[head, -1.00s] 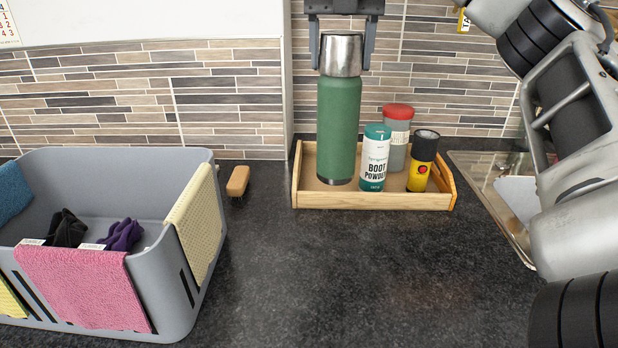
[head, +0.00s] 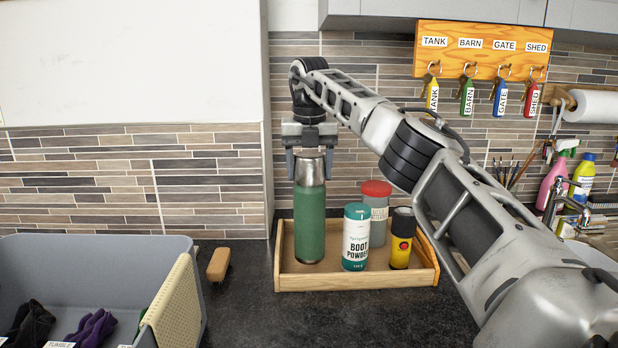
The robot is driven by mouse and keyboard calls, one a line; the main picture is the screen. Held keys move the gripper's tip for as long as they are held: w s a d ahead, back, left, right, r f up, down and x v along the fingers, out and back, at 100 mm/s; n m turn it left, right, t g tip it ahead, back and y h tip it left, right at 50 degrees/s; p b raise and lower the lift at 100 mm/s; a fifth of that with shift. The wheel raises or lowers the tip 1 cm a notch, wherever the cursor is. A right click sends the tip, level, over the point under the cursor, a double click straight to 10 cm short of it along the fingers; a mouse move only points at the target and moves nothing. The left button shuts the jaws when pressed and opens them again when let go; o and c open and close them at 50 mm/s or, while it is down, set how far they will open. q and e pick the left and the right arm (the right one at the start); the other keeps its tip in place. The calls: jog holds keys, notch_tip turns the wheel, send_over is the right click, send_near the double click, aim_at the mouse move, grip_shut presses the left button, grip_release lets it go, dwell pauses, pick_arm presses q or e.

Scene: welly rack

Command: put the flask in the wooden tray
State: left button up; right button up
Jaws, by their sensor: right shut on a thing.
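The flask (head: 310,222) is green with a silver cap and stands upright at the left end of the wooden tray (head: 352,283). Its base shows inside the tray walls and appears to be at the tray floor; I cannot tell for sure that it touches. My right gripper (head: 309,168) points down from above and is shut on the flask's silver cap, one finger on each side. My left gripper is not in view.
The tray also holds a boot powder tub (head: 356,238), a red-lidded jar (head: 376,212) and a yellow-and-black can (head: 401,240). A grey basket (head: 110,258) and a wooden brush (head: 218,264) are to the left. Key hooks (head: 480,57) hang above; bare counter lies in front.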

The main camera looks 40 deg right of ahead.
aim_at(310, 213)
jog(key=shift+w+d+f+p, duration=0.35)
jog(key=shift+w+f, duration=0.1)
jog(key=shift+f, duration=0.25)
notch_tip(310, 213, down, 3)
jog(key=shift+r, duration=0.1)
jog(key=o, duration=1.6)
